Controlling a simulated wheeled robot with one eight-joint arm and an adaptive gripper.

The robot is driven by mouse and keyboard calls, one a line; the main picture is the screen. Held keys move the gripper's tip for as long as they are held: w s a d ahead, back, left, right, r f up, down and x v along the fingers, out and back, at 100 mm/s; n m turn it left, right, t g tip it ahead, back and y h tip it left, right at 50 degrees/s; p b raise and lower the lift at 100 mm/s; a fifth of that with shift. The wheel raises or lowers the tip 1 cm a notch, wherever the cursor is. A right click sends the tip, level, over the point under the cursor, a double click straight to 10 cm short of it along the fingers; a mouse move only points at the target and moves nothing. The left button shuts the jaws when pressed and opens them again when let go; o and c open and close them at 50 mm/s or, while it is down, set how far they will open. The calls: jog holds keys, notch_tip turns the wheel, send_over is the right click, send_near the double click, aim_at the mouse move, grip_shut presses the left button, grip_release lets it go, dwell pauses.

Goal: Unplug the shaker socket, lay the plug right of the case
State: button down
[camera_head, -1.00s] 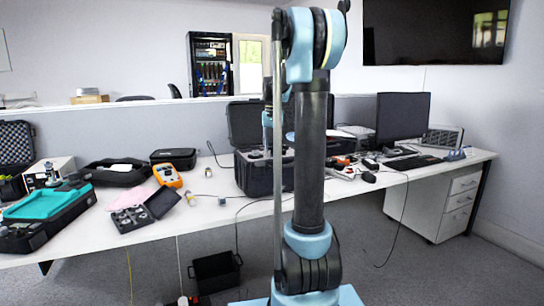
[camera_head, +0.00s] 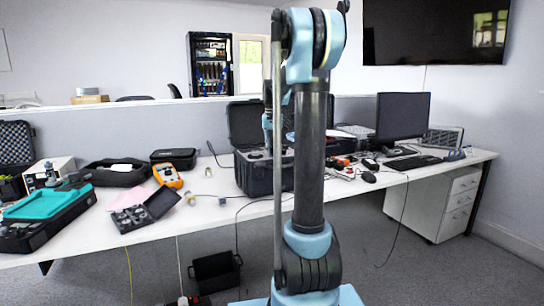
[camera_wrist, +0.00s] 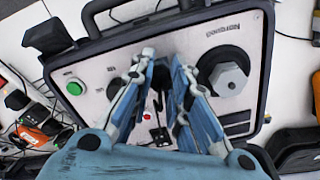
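The black open case (camera_head: 262,175) stands on the table, its lid raised at the back. In the wrist view its light panel (camera_wrist: 95,72) shows a green button, small red lights and a large round metal fitting (camera_wrist: 226,76) on the right. My gripper (camera_wrist: 161,62) points at the panel, left of that fitting, with its two blue fingers close together near the tips. A small dark piece (camera_wrist: 159,82) shows between the fingers; I cannot tell whether it is the plug or whether they grip it. In the head view my arm mostly hides the gripper.
An orange meter (camera_head: 167,175), a small open black box (camera_head: 146,212) and a teal-lined case (camera_head: 48,203) lie on the table (camera_head: 210,216) left of the case. Right of it are small tools, a mouse (camera_head: 368,177), a keyboard (camera_head: 413,162) and a monitor (camera_head: 402,119).

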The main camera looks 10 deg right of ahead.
jog(key=shift+n, duration=2.1)
jog(key=shift+n, duration=2)
jog(key=n, duration=0.4)
jog(key=shift+n, duration=1)
